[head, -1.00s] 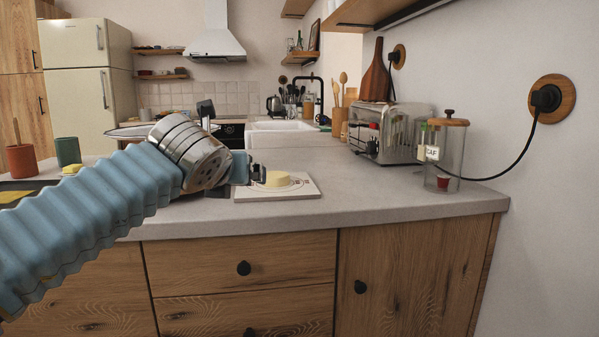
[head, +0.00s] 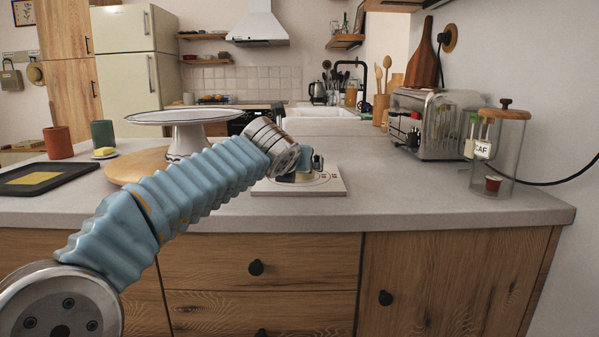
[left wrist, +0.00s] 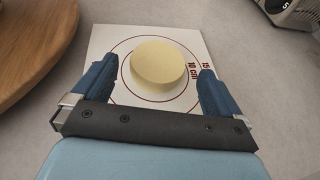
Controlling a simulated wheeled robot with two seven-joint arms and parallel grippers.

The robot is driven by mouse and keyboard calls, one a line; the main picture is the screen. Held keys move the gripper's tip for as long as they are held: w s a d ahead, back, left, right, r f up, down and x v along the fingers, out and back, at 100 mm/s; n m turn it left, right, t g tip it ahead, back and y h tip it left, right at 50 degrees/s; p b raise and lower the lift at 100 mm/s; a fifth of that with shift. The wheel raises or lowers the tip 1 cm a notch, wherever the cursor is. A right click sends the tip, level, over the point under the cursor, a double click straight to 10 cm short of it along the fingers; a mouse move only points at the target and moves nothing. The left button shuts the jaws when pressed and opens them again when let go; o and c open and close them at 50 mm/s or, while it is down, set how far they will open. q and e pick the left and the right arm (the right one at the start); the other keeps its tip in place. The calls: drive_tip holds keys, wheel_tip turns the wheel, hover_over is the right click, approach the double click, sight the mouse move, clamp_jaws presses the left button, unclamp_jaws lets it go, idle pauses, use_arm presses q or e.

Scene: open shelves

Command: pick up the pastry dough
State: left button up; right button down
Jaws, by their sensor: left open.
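The pastry dough (left wrist: 158,66) is a pale yellow round disc. It lies on a white mat with red circles (left wrist: 105,42) in the left wrist view. The mat also shows on the counter in the head view (head: 338,188), where my gripper hides most or all of the dough. My left gripper (left wrist: 155,85) is open, with one blue finger on each side of the dough's near part. My left gripper also shows over the mat in the head view (head: 305,172). My right gripper is not in view.
A round wooden board (head: 135,168) and a white cake stand (head: 185,118) are left of the mat. A dark tray (head: 50,172) lies further left. A toaster (head: 430,130) and a glass jar (head: 510,150) stand at right. Counter between mat and jar is clear.

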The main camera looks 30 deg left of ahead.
use_arm(q)
drive_tip(key=x, duration=0.4)
drive_tip(key=shift+s+f, duration=0.1)
drive_tip(key=shift+c, duration=0.3)
drive_tip(key=c, duration=1)
drive_tip(key=shift+o, duration=0.2)
